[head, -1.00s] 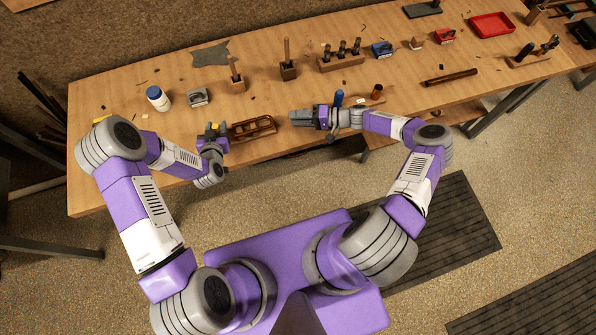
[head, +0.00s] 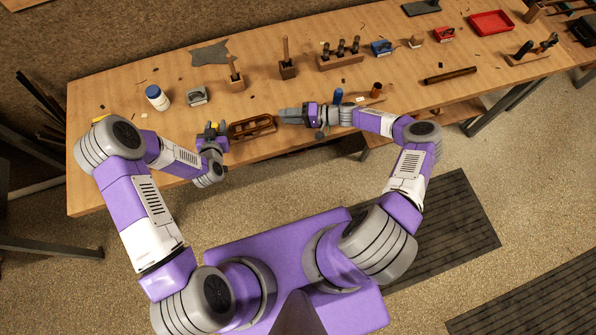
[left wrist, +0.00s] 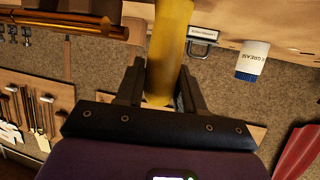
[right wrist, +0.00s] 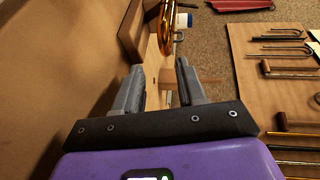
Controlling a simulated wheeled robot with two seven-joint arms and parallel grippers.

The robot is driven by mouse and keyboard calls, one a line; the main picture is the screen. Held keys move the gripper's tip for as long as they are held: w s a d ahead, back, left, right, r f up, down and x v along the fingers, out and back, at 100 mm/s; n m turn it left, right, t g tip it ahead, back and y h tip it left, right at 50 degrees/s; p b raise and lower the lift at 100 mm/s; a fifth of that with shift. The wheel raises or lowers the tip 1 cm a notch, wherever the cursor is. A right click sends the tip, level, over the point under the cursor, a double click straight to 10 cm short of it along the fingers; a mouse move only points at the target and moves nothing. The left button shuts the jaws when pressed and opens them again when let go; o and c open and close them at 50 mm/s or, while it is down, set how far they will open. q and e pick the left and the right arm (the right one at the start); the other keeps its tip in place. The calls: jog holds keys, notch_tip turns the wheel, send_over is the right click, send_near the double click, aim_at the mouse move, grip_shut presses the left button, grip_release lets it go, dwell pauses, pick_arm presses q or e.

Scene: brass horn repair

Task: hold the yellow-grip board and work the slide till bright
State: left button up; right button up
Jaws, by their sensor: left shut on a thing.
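The wooden board (head: 235,135) lies at the table's front edge in the head view, with the brass slide (head: 255,127) on it. My left gripper (head: 214,129) is at the board's left end, shut on the yellow grip (left wrist: 170,40), which stands between its fingers in the left wrist view. Brass tubing (left wrist: 60,22) shows at that view's upper left. My right gripper (head: 287,116) is just right of the board, pointing left at it. In the right wrist view its fingers (right wrist: 158,78) are apart with nothing held; a curved brass tube (right wrist: 166,30) shows beyond them.
A white grease jar with a blue lid (head: 157,97) and a grey metal block (head: 197,96) stand behind my left gripper. Wooden tool blocks (head: 288,71) stand behind the board. A blue-topped item (head: 338,96) is close behind my right wrist. A dark rod (head: 450,76) lies further right.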

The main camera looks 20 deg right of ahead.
jog(key=a, duration=0.3)
jog(key=shift+w+a, duration=0.1)
jog(key=shift+a, duration=0.3)
jog(key=v, duration=1.1)
jog(key=shift+d, duration=0.25)
jog(key=s+a+n+g, duration=0.1)
jog(key=a, duration=0.2)
jog(key=s+a+f+g+h, duration=0.1)
jog(key=s+a+g, duration=0.1)
jog(key=a, duration=0.1)
jog(key=s+a+n+g, duration=0.1)
jog(key=a, duration=0.3)
jog(key=shift+s+a+f+n+g, duration=0.1)
jog(key=shift+s+f+n+g, duration=0.2)
jog(key=shift+s+f, duration=0.1)
jog(key=s+a+f+g+h, duration=0.35)
jog(key=s+a+h, duration=0.2)
jog(key=s, duration=0.55)
jog(key=s+d+m+t+h, duration=0.1)
jog(key=s+d+t+h, duration=0.1)
jog(key=s, duration=0.4)
jog(key=shift+s+d+r+h, duration=0.4)
jog(key=shift+d+h, duration=0.45)
jog(key=shift+h, duration=0.2)
pick_arm(q)
jog(key=o, duration=1.1)
